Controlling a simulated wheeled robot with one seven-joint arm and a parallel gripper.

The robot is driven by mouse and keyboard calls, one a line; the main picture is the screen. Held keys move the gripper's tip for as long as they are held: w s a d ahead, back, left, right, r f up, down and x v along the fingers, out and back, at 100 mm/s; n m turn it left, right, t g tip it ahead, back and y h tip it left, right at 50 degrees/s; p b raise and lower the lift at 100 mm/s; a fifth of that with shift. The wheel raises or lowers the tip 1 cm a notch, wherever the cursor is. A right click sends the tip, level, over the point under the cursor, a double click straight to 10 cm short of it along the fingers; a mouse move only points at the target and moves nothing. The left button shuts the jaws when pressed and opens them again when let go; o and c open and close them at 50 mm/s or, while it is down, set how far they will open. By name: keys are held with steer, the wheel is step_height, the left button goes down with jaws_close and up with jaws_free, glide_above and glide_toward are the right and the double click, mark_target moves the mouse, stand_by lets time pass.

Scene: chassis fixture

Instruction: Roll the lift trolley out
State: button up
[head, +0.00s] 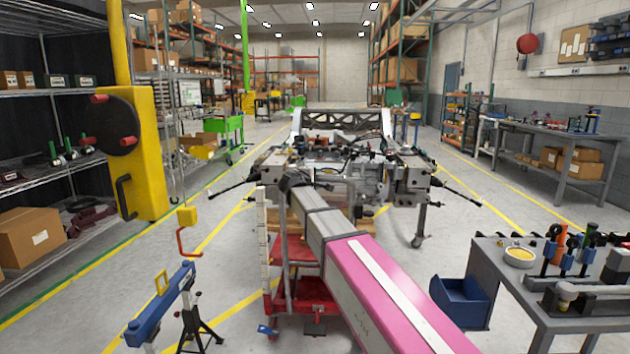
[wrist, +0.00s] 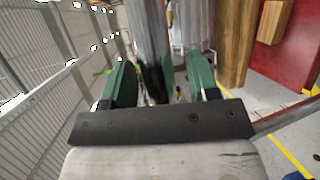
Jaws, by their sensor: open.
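The red lift trolley (head: 303,292) stands low under the near end of the metal chassis (head: 365,175) in the head view. A pale upright post (head: 262,240) rises at its left side. My arm reaches forward over the trolley and hides much of it. In the wrist view my gripper (wrist: 163,82) is open, with two green fingers apart. A grey metal bar (wrist: 150,35) shows between and beyond the fingers; I cannot tell whether they touch it. A red panel (wrist: 290,45) at the right may be part of the trolley.
A blue beam on a black stand (head: 160,305) is at the left front. A yellow column (head: 150,150) stands behind it. A grey workbench (head: 510,290) with a blue bin (head: 460,300) is at the right front. Yellow-lined floor is open on both sides of the chassis.

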steer(key=shift+c, duration=0.4)
steer(key=shift+s, duration=0.1)
jaws_close()
